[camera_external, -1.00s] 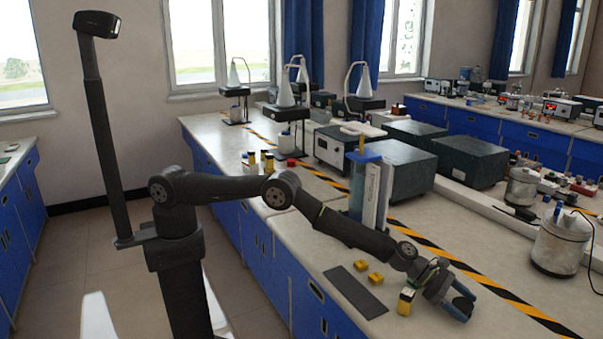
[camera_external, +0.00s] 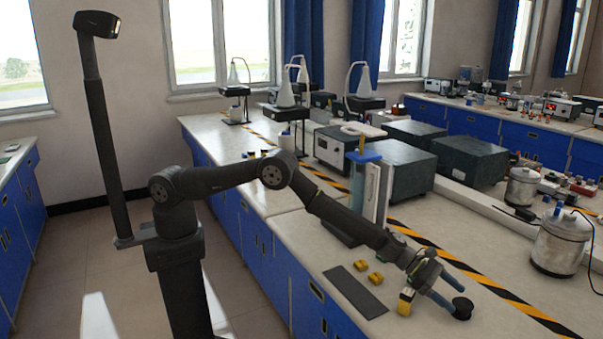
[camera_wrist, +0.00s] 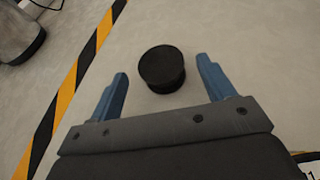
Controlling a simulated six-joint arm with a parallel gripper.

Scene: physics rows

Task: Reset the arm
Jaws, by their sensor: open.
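My gripper (camera_external: 450,293) is over the right-hand lab bench with its blue fingers spread and empty. A black round piece (camera_external: 462,308) sits on the bench top by the fingertips. In the wrist view the black piece (camera_wrist: 161,68) lies between and slightly beyond the two blue fingertips (camera_wrist: 163,72), with visible gaps on both sides. My arm stretches out from its base at the left, bent at the elbow.
Near the gripper are a yellow-and-black block (camera_external: 406,301), two small yellow blocks (camera_external: 368,272) and a dark flat plate (camera_external: 355,292). A blue-topped stand (camera_external: 368,185) is behind the forearm. A metal pot (camera_external: 560,243) stands right; striped tape (camera_external: 500,295) crosses the bench.

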